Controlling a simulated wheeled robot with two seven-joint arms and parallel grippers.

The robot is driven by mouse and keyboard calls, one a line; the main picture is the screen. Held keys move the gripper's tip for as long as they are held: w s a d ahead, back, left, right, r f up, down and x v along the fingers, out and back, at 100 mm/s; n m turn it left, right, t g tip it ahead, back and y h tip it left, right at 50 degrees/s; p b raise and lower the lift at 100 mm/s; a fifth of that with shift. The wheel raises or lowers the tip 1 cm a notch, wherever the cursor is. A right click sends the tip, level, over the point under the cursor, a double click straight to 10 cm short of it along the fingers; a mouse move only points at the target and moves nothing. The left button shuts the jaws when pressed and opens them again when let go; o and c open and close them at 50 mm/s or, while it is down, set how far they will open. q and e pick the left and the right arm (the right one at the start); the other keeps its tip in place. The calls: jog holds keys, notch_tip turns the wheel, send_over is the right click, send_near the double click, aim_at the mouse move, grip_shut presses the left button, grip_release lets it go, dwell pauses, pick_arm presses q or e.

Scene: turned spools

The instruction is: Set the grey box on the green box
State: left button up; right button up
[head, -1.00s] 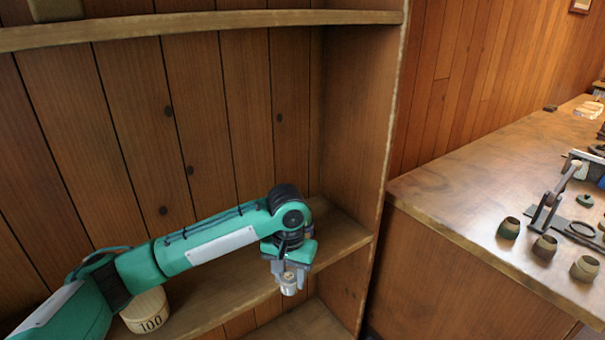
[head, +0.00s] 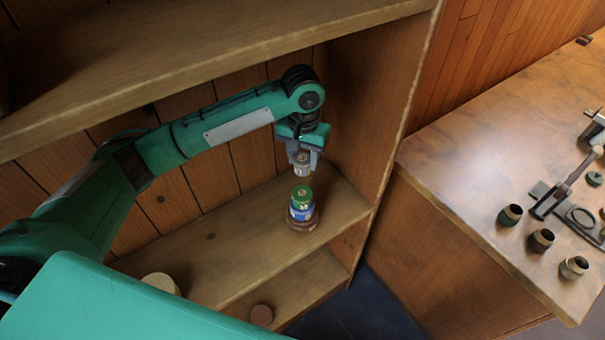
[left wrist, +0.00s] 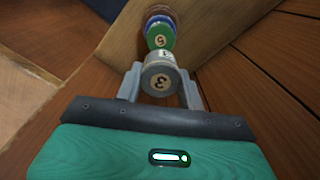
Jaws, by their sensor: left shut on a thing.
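The grey box (head: 302,169) is a small round grey piece. The green box (head: 302,192) tops a small stack on the shelf. My right gripper is not in view.
Under the green box are a blue piece (head: 300,212) and a brown base (head: 303,224) on the shelf (head: 235,240). A pale round piece (head: 160,282) stands at the shelf's left. An upper shelf (head: 200,60) runs above my arm. The shelf's right side wall is close.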

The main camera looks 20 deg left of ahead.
aim_at(302, 158)
pick_arm(q)
notch_tip(302, 158, down, 8)
jog(key=shift+s+r+p, duration=0.1)
jog(key=shift+s+p, duration=0.05)
jog(key=shift+p, duration=0.75)
jog(key=shift+f, duration=0.55)
jog(key=o, duration=0.9)
jog(key=shift+f, duration=0.1)
jog(key=shift+o, duration=0.2)
notch_tip(302, 158, up, 11)
jog(key=b, duration=0.3)
jog(key=shift+r, duration=0.65)
